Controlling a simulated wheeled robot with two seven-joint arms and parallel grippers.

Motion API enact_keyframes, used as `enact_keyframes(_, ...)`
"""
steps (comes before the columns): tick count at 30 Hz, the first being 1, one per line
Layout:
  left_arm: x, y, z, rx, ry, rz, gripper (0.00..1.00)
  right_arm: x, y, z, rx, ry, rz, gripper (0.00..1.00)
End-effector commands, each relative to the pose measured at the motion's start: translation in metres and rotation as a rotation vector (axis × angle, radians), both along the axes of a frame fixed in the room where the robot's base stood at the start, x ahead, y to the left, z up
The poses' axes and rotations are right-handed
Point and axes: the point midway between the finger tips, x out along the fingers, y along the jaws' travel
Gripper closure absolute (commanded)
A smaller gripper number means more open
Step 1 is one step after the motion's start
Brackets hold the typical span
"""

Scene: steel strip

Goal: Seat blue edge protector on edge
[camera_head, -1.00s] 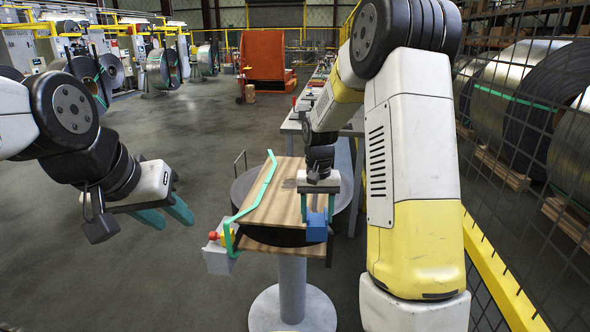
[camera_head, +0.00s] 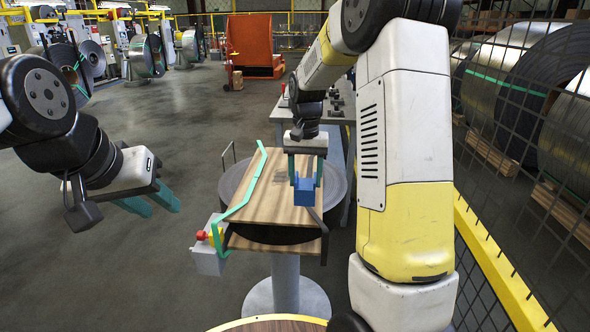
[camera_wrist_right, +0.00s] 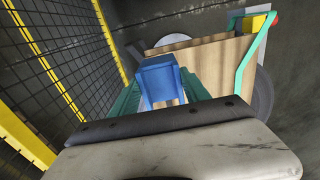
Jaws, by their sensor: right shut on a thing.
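The blue edge protector (camera_head: 304,192) is a small block between the teal fingers of my right gripper (camera_head: 305,178). The gripper is shut on it, pointing down at the right part of the wooden board (camera_head: 262,199). In the right wrist view the protector (camera_wrist_right: 160,82) shows in front of the board's edge (camera_wrist_right: 213,60); whether it touches the board I cannot tell. A dark strip (camera_head: 323,236) bends down at the board's front right corner. A teal strap (camera_head: 246,187) runs along the board's left side. My left gripper (camera_head: 150,201) is open and empty, left of the board.
The board lies over a dark round coil on a pedestal (camera_head: 285,276). A grey box with a red button (camera_head: 207,250) hangs at its left front. A grey bench (camera_head: 340,112) stands behind. A yellow-railed mesh fence (camera_head: 500,265) closes the right side. The floor at left is clear.

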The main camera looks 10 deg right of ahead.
Motion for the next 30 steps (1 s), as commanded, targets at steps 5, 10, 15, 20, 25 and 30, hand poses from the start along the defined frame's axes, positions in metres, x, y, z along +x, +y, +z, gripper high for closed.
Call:
enact_keyframes(5, 0.0, 0.0, 0.0, 0.0, 0.0, 0.0, 0.64, 0.0, 0.0, -0.019, -0.001, 0.001, 0.0, 0.86)
enact_keyframes(10, 0.0, 0.0, 0.0, 0.0, 0.0, 0.0, 0.64, 0.0, 0.0, -0.034, 0.0, 0.002, 0.0, 0.86)
enact_keyframes(15, 0.0, 0.0, 0.0, 0.0, 0.0, 0.0, 0.64, 0.0, 0.0, -0.043, 0.0, 0.0, 0.0, 0.86)
enact_keyframes(20, 0.0, 0.0, 0.0, 0.0, 0.0, 0.0, 0.64, 0.0, 0.0, -0.046, 0.0, 0.0, 0.0, 0.86)
enact_keyframes(25, 0.0, 0.0, 0.0, 0.0, 0.0, 0.0, 0.64, 0.0, 0.0, -0.047, 0.0, 0.0, 0.0, 0.86)
enact_keyframes(30, 0.0, 0.0, 0.0, 0.0, 0.0, 0.0, 0.64, 0.0, 0.0, -0.047, 0.0, 0.0, 0.0, 0.86)
